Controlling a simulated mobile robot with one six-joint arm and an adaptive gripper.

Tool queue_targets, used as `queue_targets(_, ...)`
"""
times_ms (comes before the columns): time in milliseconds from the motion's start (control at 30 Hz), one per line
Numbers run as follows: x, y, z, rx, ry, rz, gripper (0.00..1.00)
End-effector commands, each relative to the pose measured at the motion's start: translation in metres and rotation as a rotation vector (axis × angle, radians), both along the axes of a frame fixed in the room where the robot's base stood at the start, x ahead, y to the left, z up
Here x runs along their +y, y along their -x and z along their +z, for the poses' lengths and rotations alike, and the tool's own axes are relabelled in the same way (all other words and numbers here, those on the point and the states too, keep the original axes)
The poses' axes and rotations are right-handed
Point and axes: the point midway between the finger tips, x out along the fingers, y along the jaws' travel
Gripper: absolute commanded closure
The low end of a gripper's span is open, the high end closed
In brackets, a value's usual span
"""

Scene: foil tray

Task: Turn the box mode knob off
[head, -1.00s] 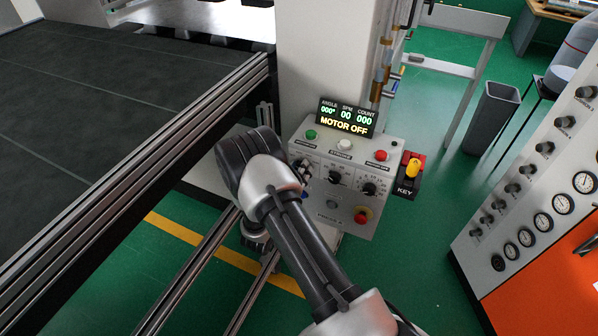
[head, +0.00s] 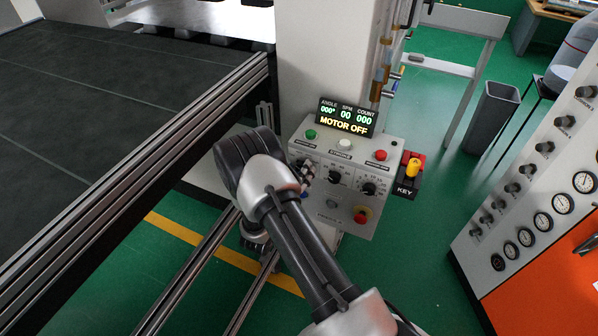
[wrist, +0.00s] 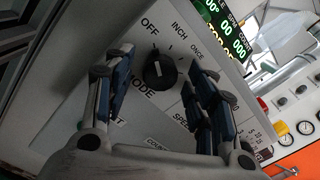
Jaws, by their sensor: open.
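The control box (head: 345,212) is a grey panel with knobs and buttons, standing right of my arm in the head view. In the wrist view the black mode knob (wrist: 160,72) sits on the panel (wrist: 70,105), with OFF, INCH and ONCE labels around its upper side and MODE below it. Its white pointer line shows on its face, tilted slightly. My gripper (wrist: 158,78) is open, with one blue-padded finger on each side of the knob; I cannot tell whether either touches it. In the head view my arm hides most of the gripper and the mode knob.
The display (head: 345,117) above the box reads MOTOR OFF. A metal-edged conveyor (head: 110,185) lies at left.

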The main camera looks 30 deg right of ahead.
Motion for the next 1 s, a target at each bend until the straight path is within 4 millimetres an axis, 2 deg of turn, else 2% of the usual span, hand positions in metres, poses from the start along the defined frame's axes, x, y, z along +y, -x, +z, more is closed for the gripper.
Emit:
queue_targets(167,0.021,0.014,-0.001,0.003,0.002,0.006,0.49)
queue_targets(400,0.063,0.046,-0.003,0.003,0.002,0.007,0.49)
queue_targets(600,0.086,0.065,-0.005,0.001,0.001,0.004,0.49)
queue_targets(1000,0.093,0.072,-0.005,0.001,0.001,0.000,0.49)
